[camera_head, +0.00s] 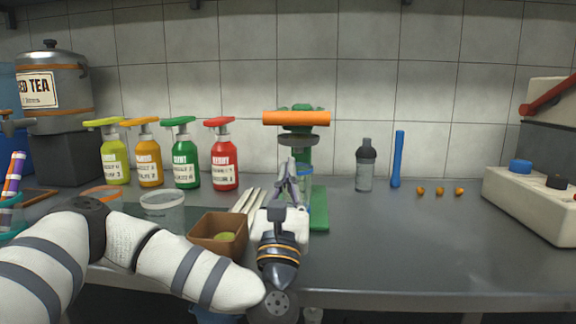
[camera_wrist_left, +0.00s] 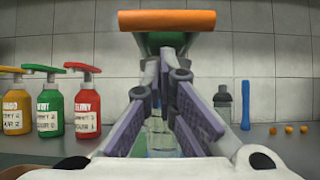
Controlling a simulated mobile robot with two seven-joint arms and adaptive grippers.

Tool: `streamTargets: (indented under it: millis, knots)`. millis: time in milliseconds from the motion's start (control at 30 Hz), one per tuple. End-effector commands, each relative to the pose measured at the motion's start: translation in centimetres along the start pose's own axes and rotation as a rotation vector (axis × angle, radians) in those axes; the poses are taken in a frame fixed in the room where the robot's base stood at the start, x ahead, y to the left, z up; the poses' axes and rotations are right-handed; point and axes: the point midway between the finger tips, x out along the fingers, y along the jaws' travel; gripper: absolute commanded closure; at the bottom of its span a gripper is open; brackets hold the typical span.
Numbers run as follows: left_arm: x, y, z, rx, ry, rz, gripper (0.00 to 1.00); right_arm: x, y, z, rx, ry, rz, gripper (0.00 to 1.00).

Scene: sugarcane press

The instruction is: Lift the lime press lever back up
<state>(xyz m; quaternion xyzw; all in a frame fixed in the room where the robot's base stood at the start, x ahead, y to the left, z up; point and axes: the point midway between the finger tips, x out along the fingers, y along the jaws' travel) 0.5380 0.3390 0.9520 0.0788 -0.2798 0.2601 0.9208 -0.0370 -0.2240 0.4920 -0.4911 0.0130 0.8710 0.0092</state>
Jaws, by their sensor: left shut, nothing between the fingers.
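The lime press stands upright on the counter on its green base (camera_head: 319,212). Its lever ends in a horizontal orange handle (camera_head: 296,118) above a grey round plate (camera_head: 299,141). The handle also shows at the top of the left wrist view (camera_wrist_left: 166,19). My left gripper (camera_head: 288,172) is in front of the press, below the handle, its fingers pointing at the press. The fingers (camera_wrist_left: 164,75) are shut and empty, and no contact with the handle shows. They hide part of the press's middle. My right gripper is in neither view.
Syrup bottles with pump tops, including a red one (camera_head: 223,155), stand left of the press. A brown box (camera_head: 220,233) holds something green. A grey bottle (camera_head: 365,166), a blue stick (camera_head: 398,160) and small orange fruits (camera_head: 440,190) are to the right. The right front counter is clear.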

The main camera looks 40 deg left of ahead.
Motion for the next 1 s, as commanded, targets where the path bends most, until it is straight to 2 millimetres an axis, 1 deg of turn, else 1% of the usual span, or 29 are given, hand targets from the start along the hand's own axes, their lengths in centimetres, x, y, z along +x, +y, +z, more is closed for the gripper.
streamTargets:
  millis: [33,200,300,400,533,867,1000]
  knots:
    - [1.2,0.1,0.3,0.0,-0.006,0.005,1.0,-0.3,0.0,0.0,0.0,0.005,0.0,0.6]
    - [4.7,0.0,0.3,-0.001,-0.003,0.002,1.0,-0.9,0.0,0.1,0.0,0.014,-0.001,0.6]
    - [6.2,0.0,0.3,0.0,-0.004,0.002,1.0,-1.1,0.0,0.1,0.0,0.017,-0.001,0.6]
    - [7.1,0.0,0.2,0.0,-0.002,0.001,1.0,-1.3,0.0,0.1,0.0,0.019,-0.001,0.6]
    - [7.7,0.0,0.1,0.0,0.0,0.0,1.0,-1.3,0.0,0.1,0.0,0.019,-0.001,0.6]
    - [7.7,0.0,0.1,0.0,0.002,0.0,1.0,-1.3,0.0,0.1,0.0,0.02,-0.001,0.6]
    - [8.3,-0.3,0.5,-0.002,0.021,0.0,1.0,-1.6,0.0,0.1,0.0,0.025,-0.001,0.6]
